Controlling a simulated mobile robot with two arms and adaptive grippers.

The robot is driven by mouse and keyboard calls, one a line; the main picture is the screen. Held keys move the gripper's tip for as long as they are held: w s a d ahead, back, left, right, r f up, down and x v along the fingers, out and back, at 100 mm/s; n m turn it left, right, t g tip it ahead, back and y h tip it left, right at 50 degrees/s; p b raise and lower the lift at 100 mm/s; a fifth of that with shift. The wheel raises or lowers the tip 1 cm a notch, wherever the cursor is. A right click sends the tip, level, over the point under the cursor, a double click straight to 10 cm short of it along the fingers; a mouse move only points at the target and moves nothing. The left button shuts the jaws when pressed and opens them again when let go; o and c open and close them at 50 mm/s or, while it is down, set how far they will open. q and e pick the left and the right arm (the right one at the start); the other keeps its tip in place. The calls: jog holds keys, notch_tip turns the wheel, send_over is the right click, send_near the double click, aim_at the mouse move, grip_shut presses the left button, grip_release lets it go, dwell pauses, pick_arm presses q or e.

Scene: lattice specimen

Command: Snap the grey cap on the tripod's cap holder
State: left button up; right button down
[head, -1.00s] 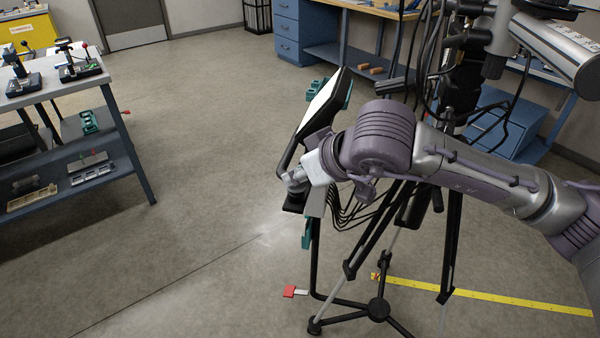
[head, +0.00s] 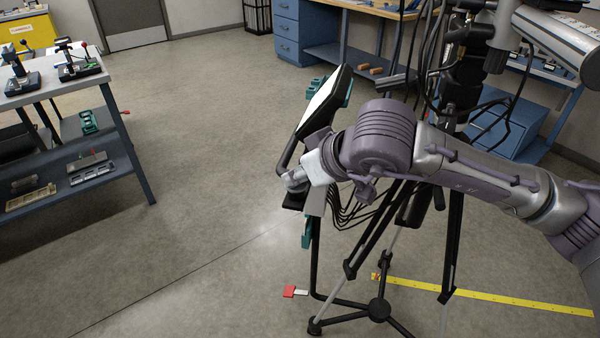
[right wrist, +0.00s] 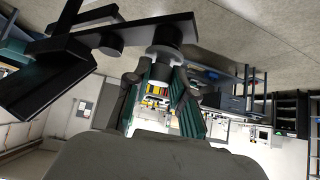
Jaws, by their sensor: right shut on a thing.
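The black tripod (head: 380,309) stands on the floor at centre right, with a tilted screen panel (head: 322,104) on its upper part. My right gripper (head: 297,183) is beside the panel's lower end, above a small black plate (head: 293,205). In the right wrist view my right gripper (right wrist: 157,80) is shut on the pale grey cap (right wrist: 164,53). The cap is at the end of a dark round holder (right wrist: 166,34) under a black bar. I cannot tell whether it is fully seated. My left gripper is not in view.
A bench (head: 60,85) with small fixtures and a lower shelf stands at the left. A blue workbench (head: 325,55) stands at the back. Black cables hang by the tripod. A red tag (head: 289,291) and yellow tape (head: 490,297) are on the floor. The floor at centre left is clear.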

jog(key=shift+s+f+b, duration=0.1)
jog(key=shift+f+b, duration=0.4)
dwell(0.4)
jog(key=c, duration=0.9)
grip_release()
jog(key=o, duration=0.5)
jog(key=shift+r, duration=0.1)
jog(key=shift+s+d+r, duration=0.15)
jog(key=shift+d+r, duration=0.15)
jog(key=shift+r, duration=0.15)
jog(key=shift+v, duration=1.95)
